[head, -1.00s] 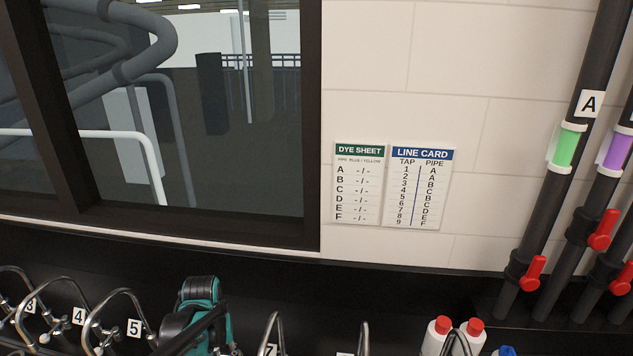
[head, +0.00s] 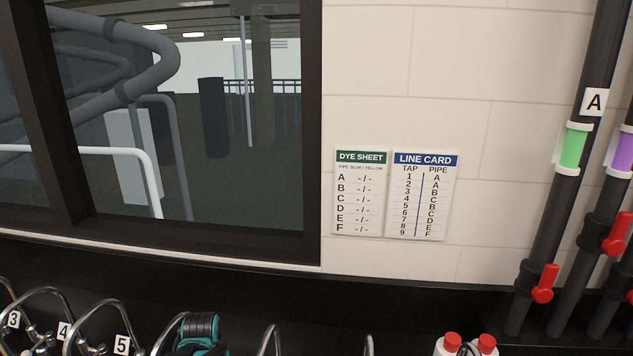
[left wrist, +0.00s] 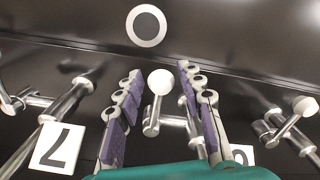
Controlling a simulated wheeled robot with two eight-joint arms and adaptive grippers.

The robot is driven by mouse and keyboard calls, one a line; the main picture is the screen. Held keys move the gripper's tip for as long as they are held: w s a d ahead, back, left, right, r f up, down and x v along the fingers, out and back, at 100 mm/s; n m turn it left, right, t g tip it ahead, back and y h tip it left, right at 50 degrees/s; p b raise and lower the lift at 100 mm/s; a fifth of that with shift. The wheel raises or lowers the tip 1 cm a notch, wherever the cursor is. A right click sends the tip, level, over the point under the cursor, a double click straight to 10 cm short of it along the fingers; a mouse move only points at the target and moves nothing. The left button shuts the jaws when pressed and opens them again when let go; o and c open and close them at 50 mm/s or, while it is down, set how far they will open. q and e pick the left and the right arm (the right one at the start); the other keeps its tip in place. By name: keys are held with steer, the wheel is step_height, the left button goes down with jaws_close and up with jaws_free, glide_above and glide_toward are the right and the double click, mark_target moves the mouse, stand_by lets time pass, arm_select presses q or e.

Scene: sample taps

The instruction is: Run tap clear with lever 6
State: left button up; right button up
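In the left wrist view, a lever with a white ball knob (left wrist: 160,82) stands on the middle tap. My left gripper (left wrist: 160,72) is open, with one purple-padded finger on each side of this lever; I cannot tell whether either touches it. An upside-down label 7 (left wrist: 58,148) is at the left. A second label (left wrist: 242,154) at the right is partly hidden, its number hard to read. In the head view, the teal and black end of my left arm (head: 200,328) shows at the bottom, right of label 5 (head: 121,344). My right gripper is out of view.
Neighbouring tap levers flank the middle one in the wrist view, left (left wrist: 10,104) and right (left wrist: 304,106). A dye sheet (head: 360,194) with dashes and a line card (head: 424,197) hang on the wall. Red-capped bottles (head: 452,344) and pipes with red valves (head: 544,284) are at the right.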

arm_select(q)
steer(key=shift+w+d, duration=0.25)
steer(key=shift+d, duration=0.8)
steer(key=shift+w+d, duration=0.3)
steer(key=shift+d, duration=0.7)
steer(key=shift+w+d, duration=0.25)
steer(key=shift+d, duration=0.8)
steer(key=shift+a, duration=0.1)
stand_by(1.0)
steer(key=a, duration=0.2)
steer(key=s+a, duration=0.1)
steer(key=a, duration=0.3)
steer(key=shift+s+a+b, duration=0.3)
steer(key=shift+s+a, duration=0.05)
steer(key=shift+s, duration=0.05)
steer(key=shift+w+d, duration=0.1)
steer(key=shift+d, duration=0.25)
step_height(320, 180, up, 7)
steer(key=p, duration=0.5)
steer(key=shift+r, duration=0.1)
